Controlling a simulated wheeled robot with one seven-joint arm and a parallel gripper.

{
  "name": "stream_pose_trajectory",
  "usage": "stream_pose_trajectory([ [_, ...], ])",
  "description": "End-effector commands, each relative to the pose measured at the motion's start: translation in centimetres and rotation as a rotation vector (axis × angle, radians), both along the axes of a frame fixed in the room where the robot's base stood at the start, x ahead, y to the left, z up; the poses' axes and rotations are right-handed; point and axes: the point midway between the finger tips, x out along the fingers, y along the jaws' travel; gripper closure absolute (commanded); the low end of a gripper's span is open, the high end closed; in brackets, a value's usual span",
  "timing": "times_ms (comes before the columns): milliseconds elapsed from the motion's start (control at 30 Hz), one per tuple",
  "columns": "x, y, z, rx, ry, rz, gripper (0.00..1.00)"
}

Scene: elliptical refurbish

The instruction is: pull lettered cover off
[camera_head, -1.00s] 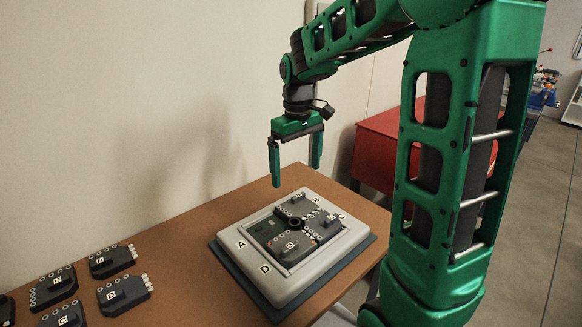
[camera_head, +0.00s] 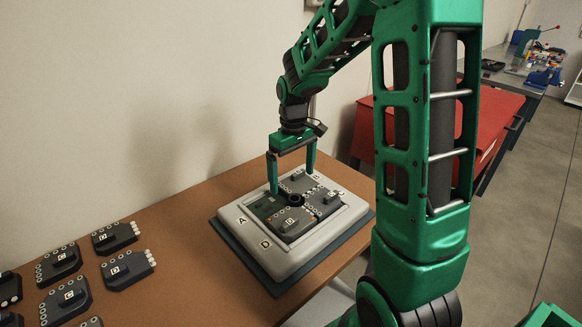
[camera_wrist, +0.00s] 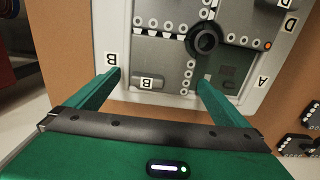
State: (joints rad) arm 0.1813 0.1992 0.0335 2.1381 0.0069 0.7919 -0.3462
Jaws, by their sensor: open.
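A pale grey housing (camera_head: 262,254) on the table holds dark grey lettered covers around a round black hub (camera_head: 295,199). The wrist view shows the hub (camera_wrist: 203,39) and a cover lettered B (camera_wrist: 150,46) with a raised block handle (camera_wrist: 148,83). A quadrant beside it, near the housing's A mark, has no cover and shows a green board (camera_wrist: 228,68). My gripper (camera_head: 291,180) is open above the far side of the housing. In the wrist view its fingertips (camera_wrist: 160,77) lie on either side of the B handle, apart from it. Height above the cover is unclear.
Several loose lettered covers (camera_head: 128,268) lie on the brown table (camera_head: 190,214) at the left. A wall (camera_head: 120,100) stands behind the table. A red cabinet (camera_head: 490,122) is behind my arm at the right. The table between covers and housing is clear.

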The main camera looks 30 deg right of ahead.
Motion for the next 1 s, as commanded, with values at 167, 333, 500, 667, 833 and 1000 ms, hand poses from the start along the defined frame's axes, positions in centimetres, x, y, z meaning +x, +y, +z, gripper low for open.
stream_pose_trajectory([
  [167, 0.01, 0.0, -0.25, 0.0, -0.001, 0.0, 0.0],
  [333, 0.01, 0.02, -0.24, 0.0, 0.0, 0.0, 0.05],
  [500, 0.0, 0.03, -0.23, 0.0, 0.0, 0.0, 0.45],
  [667, -0.01, 0.03, -0.24, 0.0, 0.0, 0.0, 0.46],
  [833, 0.0, 0.02, -0.24, 0.0, 0.0, 0.0, 0.78],
  [1000, -0.01, 0.02, -0.24, 0.0, 0.0, 0.0, 0.78],
])
